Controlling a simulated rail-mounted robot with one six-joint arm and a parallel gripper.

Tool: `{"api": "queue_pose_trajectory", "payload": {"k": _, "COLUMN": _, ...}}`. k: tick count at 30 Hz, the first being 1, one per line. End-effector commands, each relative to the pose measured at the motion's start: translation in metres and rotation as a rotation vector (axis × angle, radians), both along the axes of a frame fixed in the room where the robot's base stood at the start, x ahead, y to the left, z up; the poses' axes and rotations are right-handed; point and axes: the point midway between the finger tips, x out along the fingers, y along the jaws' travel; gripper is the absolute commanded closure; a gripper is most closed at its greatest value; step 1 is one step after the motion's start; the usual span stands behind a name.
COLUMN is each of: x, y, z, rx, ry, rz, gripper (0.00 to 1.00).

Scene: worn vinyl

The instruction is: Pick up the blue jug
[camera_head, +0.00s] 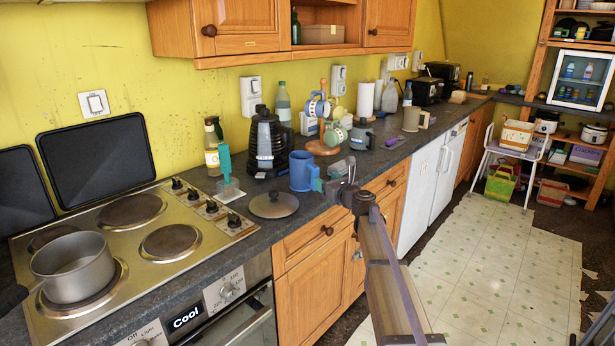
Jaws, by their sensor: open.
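The blue jug (301,171) stands upright on the dark worktop (262,232), near its front edge and behind the pot lid. My gripper (328,187) is at the jug's right side, close to its teal handle (316,178). The jaws are open. They are small in this view, and I cannot tell whether they touch the handle or surround it. My arm reaches in from the lower right and hides part of the worktop edge.
A pot lid (273,205) lies in front of the jug. A black kettle-like appliance (265,142) stands behind left, and a teal brush (226,170) stands farther left. A saucepan (73,267) sits on the hob.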

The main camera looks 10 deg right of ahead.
Motion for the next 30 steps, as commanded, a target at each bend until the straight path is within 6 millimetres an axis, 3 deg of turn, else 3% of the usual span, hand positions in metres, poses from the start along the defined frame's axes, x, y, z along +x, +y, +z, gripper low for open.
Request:
{"api": "queue_pose_trajectory", "payload": {"k": 5, "x": 0.036, "y": 0.015, "z": 0.000, "rx": -0.002, "ry": -0.001, "rz": 0.002, "gripper": 0.37}}
{"api": "queue_pose_trajectory", "payload": {"k": 12, "x": 0.047, "y": 0.022, "z": 0.000, "rx": -0.003, "ry": 0.000, "rz": 0.003, "gripper": 0.37}}
{"api": "queue_pose_trajectory", "payload": {"k": 19, "x": 0.085, "y": 0.039, "z": 0.000, "rx": -0.004, "ry": -0.001, "rz": 0.003, "gripper": 0.37}}
{"api": "queue_pose_trajectory", "payload": {"k": 26, "x": 0.088, "y": 0.042, "z": 0.000, "rx": -0.004, "ry": -0.001, "rz": 0.002, "gripper": 0.37}}
{"api": "queue_pose_trajectory", "payload": {"k": 30, "x": 0.088, "y": 0.042, "z": 0.000, "rx": -0.004, "ry": -0.001, "rz": 0.002, "gripper": 0.49}}
